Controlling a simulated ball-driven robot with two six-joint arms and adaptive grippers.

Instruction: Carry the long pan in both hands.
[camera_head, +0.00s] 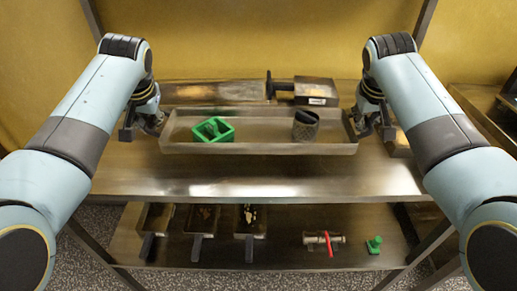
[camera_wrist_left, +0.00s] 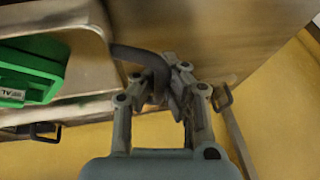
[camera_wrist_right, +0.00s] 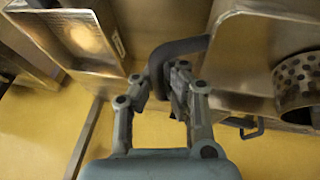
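The long pan (camera_head: 265,130) is a shallow metal tray lying crosswise in front of me, looking level. It holds a green open box (camera_head: 213,130) on its left and a dark, perforated cylinder (camera_head: 305,126) on its right. My left gripper (camera_head: 155,122) is at the pan's left end, its fingers closed around a dark end handle (camera_wrist_left: 138,56). My right gripper (camera_head: 373,122) is at the right end, closed around the other dark handle (camera_wrist_right: 185,47). The fingertips are partly hidden behind the handles. I cannot tell whether the pan touches the table.
The metal table (camera_head: 270,180) is bare in front of the pan. Behind it are a flat metal tray (camera_head: 215,90) and a box with a dark handle (camera_head: 315,91). The lower shelf (camera_head: 275,248) holds several small pans, a roller with a red part (camera_head: 323,240) and a green piece (camera_head: 374,244).

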